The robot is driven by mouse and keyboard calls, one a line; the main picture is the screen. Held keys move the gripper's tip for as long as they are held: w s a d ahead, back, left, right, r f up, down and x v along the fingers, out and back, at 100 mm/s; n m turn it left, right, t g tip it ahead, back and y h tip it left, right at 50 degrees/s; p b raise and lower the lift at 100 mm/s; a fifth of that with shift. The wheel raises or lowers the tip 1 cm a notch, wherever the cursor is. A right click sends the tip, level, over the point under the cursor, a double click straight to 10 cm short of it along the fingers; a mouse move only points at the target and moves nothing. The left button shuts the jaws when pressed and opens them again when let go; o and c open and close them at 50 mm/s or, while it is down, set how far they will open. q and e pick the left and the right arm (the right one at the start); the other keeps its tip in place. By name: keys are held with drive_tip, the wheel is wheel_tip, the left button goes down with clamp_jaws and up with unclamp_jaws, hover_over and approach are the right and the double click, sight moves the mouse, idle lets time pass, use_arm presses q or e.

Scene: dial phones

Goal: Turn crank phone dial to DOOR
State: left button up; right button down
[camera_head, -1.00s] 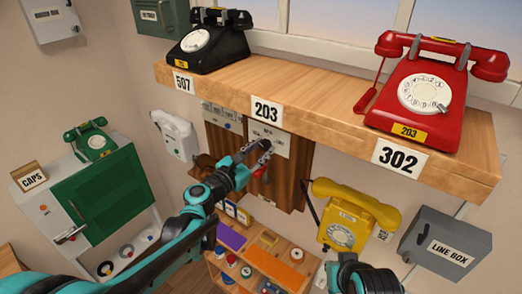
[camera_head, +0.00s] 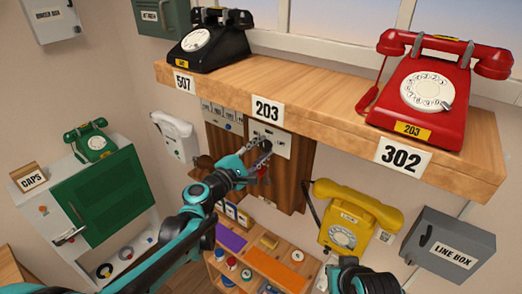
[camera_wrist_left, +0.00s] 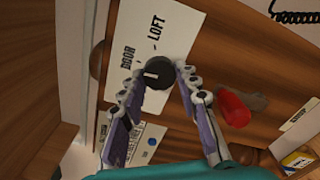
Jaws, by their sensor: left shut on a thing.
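The crank phone is a brown wooden wall box (camera_head: 289,180) under the shelf, with a white plate (camera_head: 284,143) on its front. In the left wrist view the plate reads DOOR (camera_wrist_left: 127,57) and LOFT (camera_wrist_left: 156,29). A round black dial knob (camera_wrist_left: 161,73) with a short white mark sits below these words; the mark lies on its left side, roughly toward DOOR. My left gripper (camera_wrist_left: 160,80) is shut on the knob, one fingertip each side; it also shows in the head view (camera_head: 262,150). The red crank grip (camera_wrist_left: 235,110) is right of the fingers. A dark part of my right arm shows at the bottom; its fingers cannot be made out.
A wooden shelf (camera_head: 330,125) with a black phone (camera_head: 208,45) and a red phone (camera_head: 420,95) juts out above. A yellow phone (camera_head: 355,215) and grey line box (camera_head: 450,245) hang to the right. A low shelf unit (camera_head: 262,258) stands below.

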use_arm(q)
drive_tip(key=shift+m, duration=0.6)
drive_tip(key=o, duration=1.2)
drive_tip(key=shift+c, duration=0.2)
drive_tip(key=shift+s, duration=0.1)
drive_tip(key=v, duration=1.2)
